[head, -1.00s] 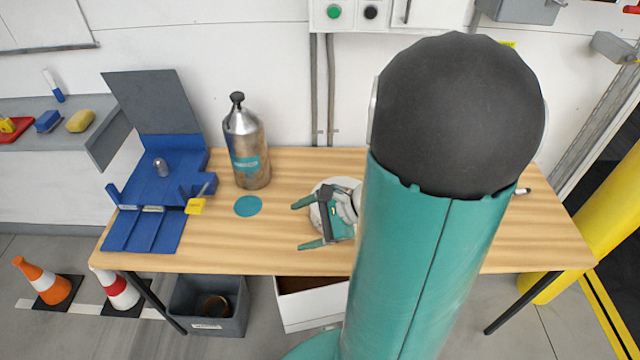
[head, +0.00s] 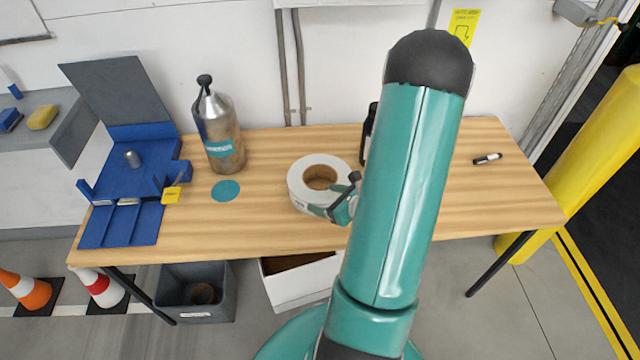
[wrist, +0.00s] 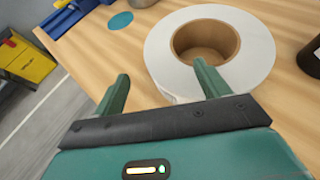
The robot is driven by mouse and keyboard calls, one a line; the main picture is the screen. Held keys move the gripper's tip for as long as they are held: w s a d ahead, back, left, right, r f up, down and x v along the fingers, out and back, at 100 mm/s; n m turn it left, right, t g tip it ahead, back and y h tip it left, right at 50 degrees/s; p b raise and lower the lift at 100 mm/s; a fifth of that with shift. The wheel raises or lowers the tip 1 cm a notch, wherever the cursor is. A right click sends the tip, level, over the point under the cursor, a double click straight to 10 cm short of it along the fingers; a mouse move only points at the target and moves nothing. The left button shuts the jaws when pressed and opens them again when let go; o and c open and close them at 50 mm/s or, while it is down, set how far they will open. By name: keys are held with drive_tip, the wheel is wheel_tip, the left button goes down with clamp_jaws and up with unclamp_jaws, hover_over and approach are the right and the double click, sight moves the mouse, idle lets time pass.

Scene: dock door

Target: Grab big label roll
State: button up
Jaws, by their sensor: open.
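The big label roll (head: 302,177) is a wide white ring with a brown cardboard core, lying flat on the wooden table near its middle. My gripper (head: 328,208) is at the roll's front right side in the head view, with its fingers partly hidden. In the wrist view the roll (wrist: 163,52) lies just ahead of my gripper (wrist: 161,69). The jaws are open and empty. The right fingertip overlaps the near edge of the core's hole, and the left fingertip is outside the ring to the left. I cannot tell whether either finger touches the roll.
A dark bottle (head: 368,130) stands close behind the roll, partly hidden by my arm. A metal bottle (head: 220,135), a teal disc (head: 226,191) and a blue fixture (head: 130,180) are to the left. A marker (head: 487,159) lies right on the table (head: 500,200).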

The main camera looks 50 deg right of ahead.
sight(306, 193)
drive_tip(key=x, duration=0.6)
drive_tip(key=shift+w+a, duration=0.1)
drive_tip(key=shift+w, duration=0.3)
drive_tip(key=shift+c, duration=0.4)
drive_tip(key=shift+s, duration=0.1)
clamp_jaws()
